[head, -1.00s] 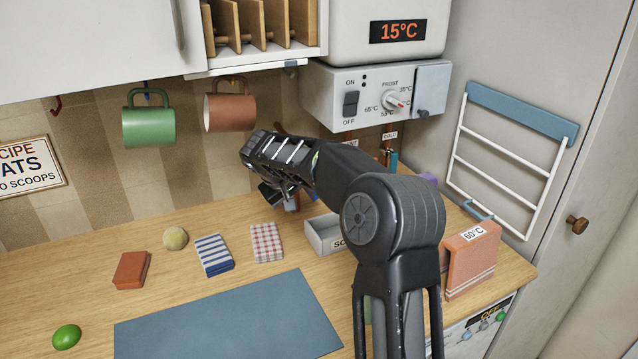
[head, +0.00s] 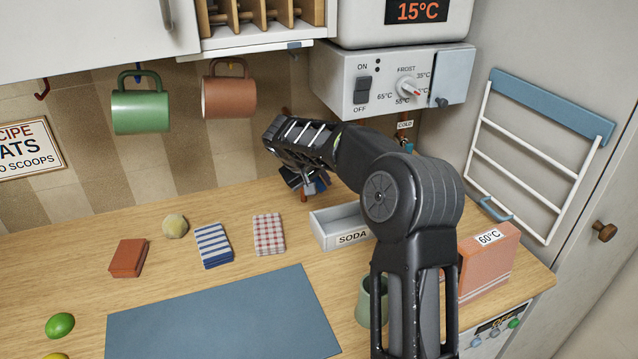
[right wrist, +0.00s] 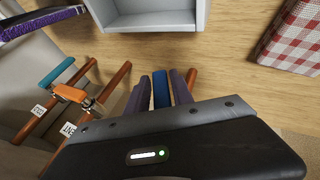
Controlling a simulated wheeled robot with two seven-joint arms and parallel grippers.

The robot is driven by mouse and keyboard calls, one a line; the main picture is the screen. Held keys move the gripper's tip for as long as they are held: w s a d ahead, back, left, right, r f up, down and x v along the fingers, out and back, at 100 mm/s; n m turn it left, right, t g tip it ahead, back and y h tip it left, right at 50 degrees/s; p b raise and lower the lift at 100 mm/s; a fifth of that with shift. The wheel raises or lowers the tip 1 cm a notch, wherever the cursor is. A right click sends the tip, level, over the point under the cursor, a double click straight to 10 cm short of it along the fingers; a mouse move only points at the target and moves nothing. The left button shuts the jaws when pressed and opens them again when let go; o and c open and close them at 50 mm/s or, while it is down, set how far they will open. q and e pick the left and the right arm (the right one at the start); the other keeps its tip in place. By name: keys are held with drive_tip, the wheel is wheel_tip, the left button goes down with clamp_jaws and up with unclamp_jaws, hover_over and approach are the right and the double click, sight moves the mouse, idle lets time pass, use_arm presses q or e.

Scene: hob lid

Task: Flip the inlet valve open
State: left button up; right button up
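My right gripper (right wrist: 162,92) points down at the wall behind the worktop. In the right wrist view its two fingers lie close on either side of a blue lever (right wrist: 160,90), and it looks shut on it. A copper pipe (right wrist: 191,77) stands right beside the fingers. I cannot read any label on this lever. In the head view my right gripper (head: 308,184) is largely hidden under my arm. Two more copper pipes carry a teal lever (right wrist: 57,73) and an orange lever (right wrist: 70,93), each with a tag. My left gripper is not in view.
A white SODA tray (head: 340,238) stands close to the gripper. A checked cloth (head: 268,234), a striped cloth (head: 213,246) and a blue mat (head: 225,320) lie on the worktop. The heater's control box (head: 335,82) hangs above the arm. Mugs hang at left.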

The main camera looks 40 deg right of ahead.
clamp_jaws()
idle(1.0)
